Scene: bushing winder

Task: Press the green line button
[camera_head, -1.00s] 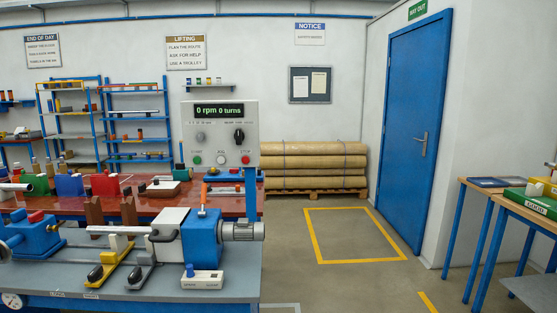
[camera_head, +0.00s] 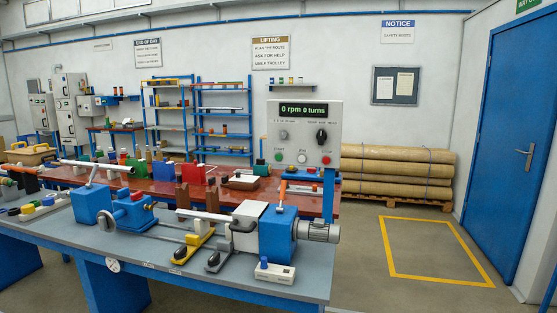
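A grey control panel (camera_head: 333,118) stands on a blue post above the winder bench. A small green button (camera_head: 278,156) sits at the lower left of its face, with a pale button (camera_head: 302,158) in the middle and a red button (camera_head: 326,159) at the right. A black knob (camera_head: 322,137) is above the red one. The panel's display (camera_head: 304,109) reads "0 rpm 0 turns". The button labels are too small to read surely. Neither gripper is in view.
The blue winder (camera_head: 278,234) stands on a grey-topped bench (camera_head: 140,252). A red-topped bench (camera_head: 318,206) is behind it. Grey cabinets (camera_head: 70,110) with small controls stand at the far left. Open floor with a yellow outline (camera_head: 433,280) lies at the right, before rolls (camera_head: 395,170) and a blue door (camera_head: 508,140).

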